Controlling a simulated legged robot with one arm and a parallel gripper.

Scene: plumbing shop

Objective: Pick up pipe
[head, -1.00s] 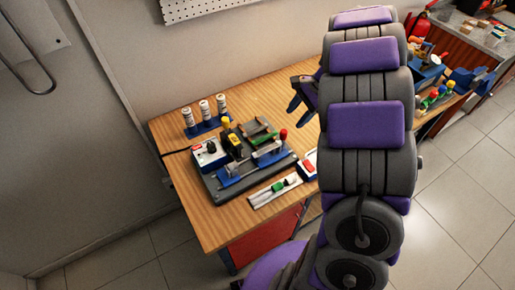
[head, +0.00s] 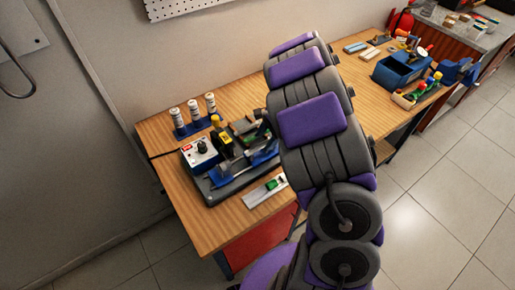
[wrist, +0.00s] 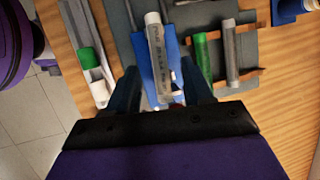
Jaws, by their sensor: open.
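In the wrist view a grey pipe (wrist: 156,55) with dark print and a pale end lies along a blue holder (wrist: 173,55). My gripper (wrist: 160,80) is open, with one dark blue finger on each side of the pipe's near part. I cannot tell how far the fingertips are above the pipe or whether they touch it. In the head view my arm hides most of my gripper and part of the blue holder on the dark base plate (head: 228,192).
A control box (head: 201,152) and three upright cylinders (head: 194,109) stand at left on the wooden bench (head: 182,210). A tray with a green-and-white part (head: 268,190) lies at its front edge. A blue bin (head: 399,71) stands further right.

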